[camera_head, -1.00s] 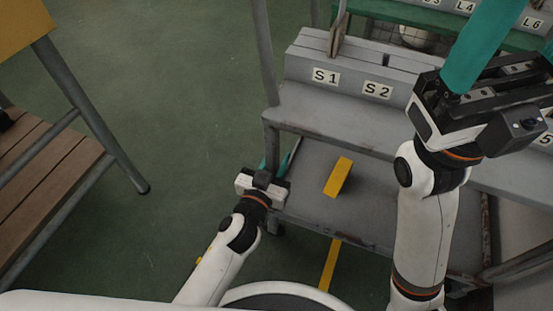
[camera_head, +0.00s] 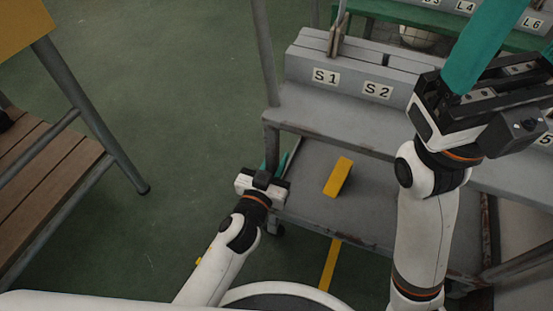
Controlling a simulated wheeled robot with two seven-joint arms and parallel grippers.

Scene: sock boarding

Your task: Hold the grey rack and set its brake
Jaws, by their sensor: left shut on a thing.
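The grey rack (camera_head: 330,121) stands at the centre right, with labels S1 and S2 on its upper step. My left gripper (camera_head: 274,163) is at the rack's front left post (camera_head: 271,139), low down. Its teal fingers are shut on the post, though the wrist hides part of the grip. My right gripper (camera_head: 512,52) is raised in front of the rack's right side. Its teal fingers are wide apart, with nothing seen between them; their tips run out of the picture. A yellow block (camera_head: 338,177) lies tilted on the low shelf; I cannot tell whether it is the brake.
A wooden-slatted bench (camera_head: 45,185) with grey legs stands at the left. A green shelf (camera_head: 385,14) with labels is behind the rack. A yellow strip (camera_head: 330,264) is on the floor below the low shelf. The green floor (camera_head: 180,90) between bench and rack is clear.

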